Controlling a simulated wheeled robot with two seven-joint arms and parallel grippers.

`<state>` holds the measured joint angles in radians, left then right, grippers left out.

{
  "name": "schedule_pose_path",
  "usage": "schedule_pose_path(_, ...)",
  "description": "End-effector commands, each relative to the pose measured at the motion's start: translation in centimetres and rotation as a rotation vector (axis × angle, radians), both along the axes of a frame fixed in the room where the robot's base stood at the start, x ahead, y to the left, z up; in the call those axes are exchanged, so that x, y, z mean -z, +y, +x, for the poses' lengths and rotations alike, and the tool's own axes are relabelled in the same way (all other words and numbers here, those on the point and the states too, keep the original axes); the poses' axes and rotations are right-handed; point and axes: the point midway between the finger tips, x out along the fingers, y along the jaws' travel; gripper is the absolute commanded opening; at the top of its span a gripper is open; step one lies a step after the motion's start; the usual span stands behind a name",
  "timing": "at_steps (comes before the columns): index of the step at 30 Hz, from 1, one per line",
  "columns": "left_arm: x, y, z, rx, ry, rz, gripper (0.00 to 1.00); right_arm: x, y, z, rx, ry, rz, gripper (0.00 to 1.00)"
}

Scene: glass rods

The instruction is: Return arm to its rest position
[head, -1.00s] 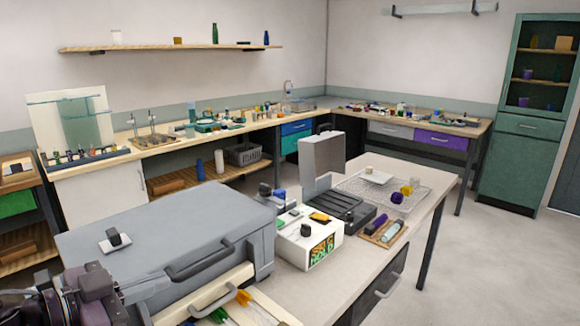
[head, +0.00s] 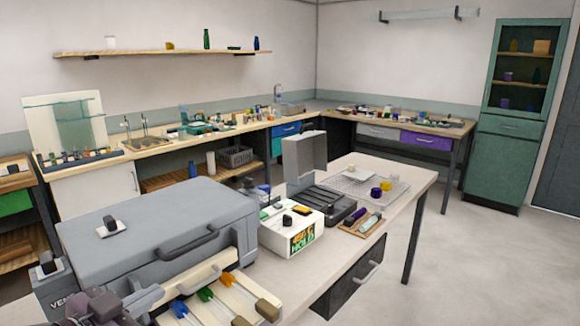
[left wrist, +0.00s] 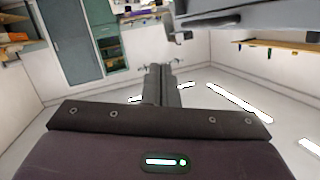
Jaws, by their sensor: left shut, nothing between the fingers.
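My left gripper (head: 138,302) is at the lower left edge of the head view, in front of the grey case and left of the open drawer. In the left wrist view its two fingers (left wrist: 161,70) lie together, shut and empty, pointing out into the room. The pale drawer (head: 228,285) under the grey case (head: 160,220) holds several glass rods with blue, green and orange ends (head: 206,295). My right gripper is not in view.
A white device with a lit display (head: 302,240), an open dark case (head: 325,204) and a wire rack (head: 370,180) stand on the table. A dark drawer (head: 345,282) sticks out below the table's front edge. Floor on the right is clear.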

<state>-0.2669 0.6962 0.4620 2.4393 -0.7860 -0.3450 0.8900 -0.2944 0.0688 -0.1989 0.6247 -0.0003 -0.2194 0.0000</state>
Motion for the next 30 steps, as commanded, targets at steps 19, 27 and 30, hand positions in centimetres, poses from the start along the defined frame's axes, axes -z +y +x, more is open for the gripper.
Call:
schedule_pose_path(19,20.7,-0.5,-9.5,-0.495,0.746,0.126,0.0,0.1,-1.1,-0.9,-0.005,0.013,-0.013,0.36)
schedule_pose_path(27,25.0,-4.3,-15.9,-0.428,1.077,0.144,0.0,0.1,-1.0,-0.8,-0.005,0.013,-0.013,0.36)
schedule_pose_path(30,28.1,-4.2,-15.0,-0.431,1.079,0.153,0.0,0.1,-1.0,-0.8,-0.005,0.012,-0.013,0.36)
